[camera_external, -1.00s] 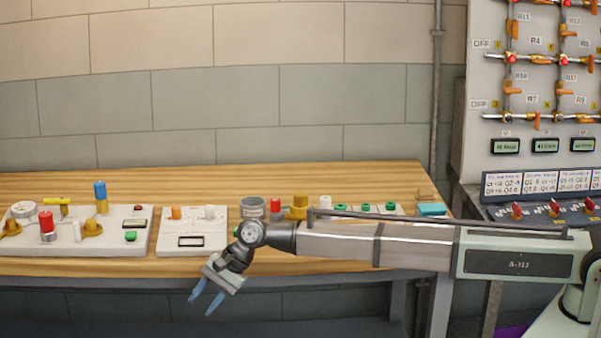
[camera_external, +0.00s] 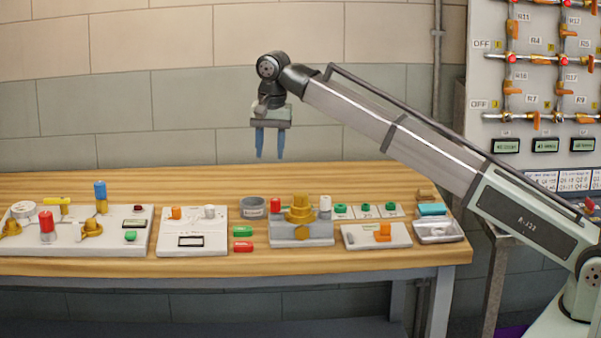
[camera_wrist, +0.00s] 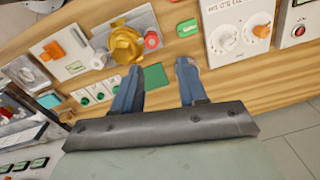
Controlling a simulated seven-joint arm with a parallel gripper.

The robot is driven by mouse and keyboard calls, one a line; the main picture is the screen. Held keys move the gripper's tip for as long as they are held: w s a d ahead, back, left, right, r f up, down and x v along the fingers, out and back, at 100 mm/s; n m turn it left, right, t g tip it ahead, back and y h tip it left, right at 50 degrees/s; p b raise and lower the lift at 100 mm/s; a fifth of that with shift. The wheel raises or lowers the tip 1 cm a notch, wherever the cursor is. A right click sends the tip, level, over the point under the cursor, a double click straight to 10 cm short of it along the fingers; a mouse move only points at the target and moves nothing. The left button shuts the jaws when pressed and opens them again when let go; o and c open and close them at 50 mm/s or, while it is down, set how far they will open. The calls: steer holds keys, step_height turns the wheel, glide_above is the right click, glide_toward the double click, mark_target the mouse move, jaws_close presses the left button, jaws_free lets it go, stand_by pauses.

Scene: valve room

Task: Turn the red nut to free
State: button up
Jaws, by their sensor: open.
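A red nut-like cylinder (camera_external: 275,206) stands at the left of a yellow valve (camera_external: 299,210) on a grey block (camera_external: 315,232) in the external view. In the wrist view a red round part (camera_wrist: 152,40) sits beside the yellow valve (camera_wrist: 125,45). Another red cylinder (camera_external: 46,222) stands on the left panel, so I cannot tell for certain which one is the red nut. My gripper (camera_external: 270,156) points down, open and empty, well above the bench. In the wrist view its fingers (camera_wrist: 160,70) are apart with nothing held between them.
A grey round cup (camera_external: 252,208) and small green (camera_external: 243,231) and red (camera_external: 243,246) labelled blocks lie near the valve block. A panel with an orange part (camera_external: 382,233) stands to its right. White panels (camera_external: 192,240) fill the left bench.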

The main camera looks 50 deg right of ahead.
mark_target(275, 200)
steer(key=shift+g, duration=0.3)
steer(key=f, duration=0.9)
steer(key=d+f, duration=0.1)
steer(key=f, duration=0.3)
steer(key=shift+s+f, duration=0.3)
steer(key=c, duration=0.8)
steer(key=shift+o, duration=0.2)
